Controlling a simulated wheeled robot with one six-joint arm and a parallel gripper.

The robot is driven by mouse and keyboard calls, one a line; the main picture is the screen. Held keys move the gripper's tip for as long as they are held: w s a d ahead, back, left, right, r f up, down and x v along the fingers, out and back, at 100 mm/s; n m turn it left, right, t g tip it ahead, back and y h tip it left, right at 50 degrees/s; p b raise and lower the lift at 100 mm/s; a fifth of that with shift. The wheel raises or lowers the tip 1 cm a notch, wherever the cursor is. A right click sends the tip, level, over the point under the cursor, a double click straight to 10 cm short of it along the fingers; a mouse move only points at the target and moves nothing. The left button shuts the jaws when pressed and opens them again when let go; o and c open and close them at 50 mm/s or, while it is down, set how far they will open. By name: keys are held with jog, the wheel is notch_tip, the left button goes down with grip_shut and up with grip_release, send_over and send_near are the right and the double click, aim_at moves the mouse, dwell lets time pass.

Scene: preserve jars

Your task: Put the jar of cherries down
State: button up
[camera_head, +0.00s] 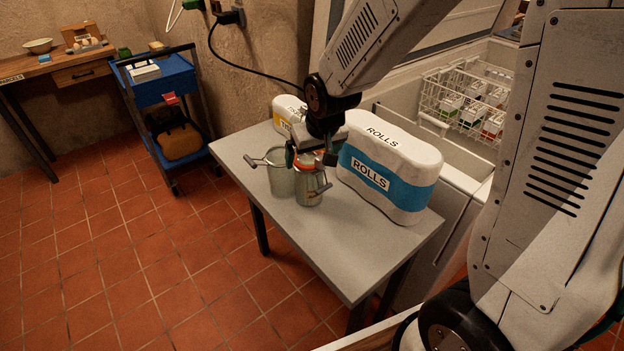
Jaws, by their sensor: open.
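Two grey-green jars stand close together on the grey table (232,150). Each has a handle-like part sticking out at its side. The right jar (309,190) is upright, with an orange-red patch at its top. The left jar (281,182) stands beside it, slightly behind. I cannot make out the contents of either, so I cannot tell which holds cherries. My gripper (311,157) is open at the top of the right jar, pointing down. It hides part of that jar's rim, and I cannot tell whether the fingers touch it.
A large white and blue pack marked ROLLS (388,177) stands just right of the jars. A smaller white and yellow pack (286,112) is behind them. A white wire basket (465,105) is at the back right. The table's front part is clear. A blue trolley (165,88) stands left.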

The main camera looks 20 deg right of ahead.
aim_at(310, 155)
jog(key=shift+w+r+x, duration=0.1)
jog(key=shift+w+x, duration=0.1)
jog(key=shift+x, duration=0.7)
jog(key=shift+w+r+x, duration=0.1)
jog(key=shift+w+x, duration=0.05)
jog(key=shift+x, duration=0.75)
jog(key=shift+w+x, duration=0.2)
jog(key=shift+x, duration=0.7)
jog(key=c, duration=1.8)
jog(key=shift+r, duration=0.1)
jog(key=c, duration=0.3)
